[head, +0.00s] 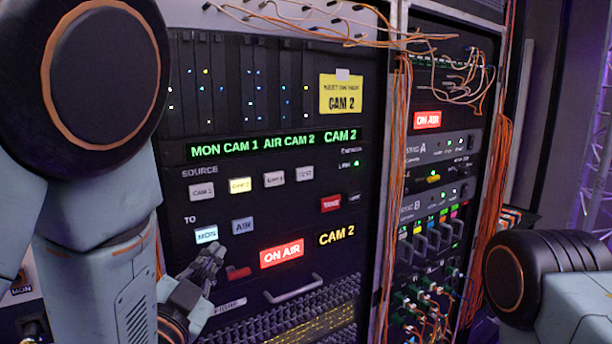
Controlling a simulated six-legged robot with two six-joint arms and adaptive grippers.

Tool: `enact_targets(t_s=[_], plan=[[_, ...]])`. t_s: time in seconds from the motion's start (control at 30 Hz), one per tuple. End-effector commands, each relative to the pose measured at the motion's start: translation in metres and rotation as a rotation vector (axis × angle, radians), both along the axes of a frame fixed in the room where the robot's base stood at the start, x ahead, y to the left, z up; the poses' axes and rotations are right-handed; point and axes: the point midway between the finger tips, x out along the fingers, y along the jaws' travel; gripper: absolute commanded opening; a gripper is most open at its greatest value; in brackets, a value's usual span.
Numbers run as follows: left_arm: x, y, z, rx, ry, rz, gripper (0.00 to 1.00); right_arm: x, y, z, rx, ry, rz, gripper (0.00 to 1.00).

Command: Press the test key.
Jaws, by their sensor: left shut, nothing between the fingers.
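The rack panel (300,225) carries rows of small keys, and I cannot read the word "test" clearly on any of them. A red key (238,272) sits low on the panel, just right of my left gripper (213,253). Another red key (331,204) with a blurred label sits further right. My left gripper is shut and empty, in front of the panel below the lit MON key (206,235). I cannot tell whether its fingertips touch the panel. My right gripper is out of view; only part of my right arm shows.
A lit ON AIR sign (281,253) and a metal handle (293,288) lie right of the left gripper. Orange cables (398,170) hang down the rack's right side. A yellow note (341,94) is fixed above.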

Motion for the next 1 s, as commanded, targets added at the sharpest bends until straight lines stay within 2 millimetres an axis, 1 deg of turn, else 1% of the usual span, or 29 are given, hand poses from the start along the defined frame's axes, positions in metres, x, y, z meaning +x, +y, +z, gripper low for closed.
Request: enact_targets(t_s=[0.03,0.47,1.0], plan=[[-0.0018,-0.0133,0.0028,0.038,-0.011,-0.031,0.0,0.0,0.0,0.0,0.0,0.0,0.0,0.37],[-0.0018,-0.0133,0.0028,0.038,-0.011,-0.031,0.0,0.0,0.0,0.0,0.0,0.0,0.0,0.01],[-0.0018,-0.0133,0.0028,0.038,-0.011,-0.031,0.0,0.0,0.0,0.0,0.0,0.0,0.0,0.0]])
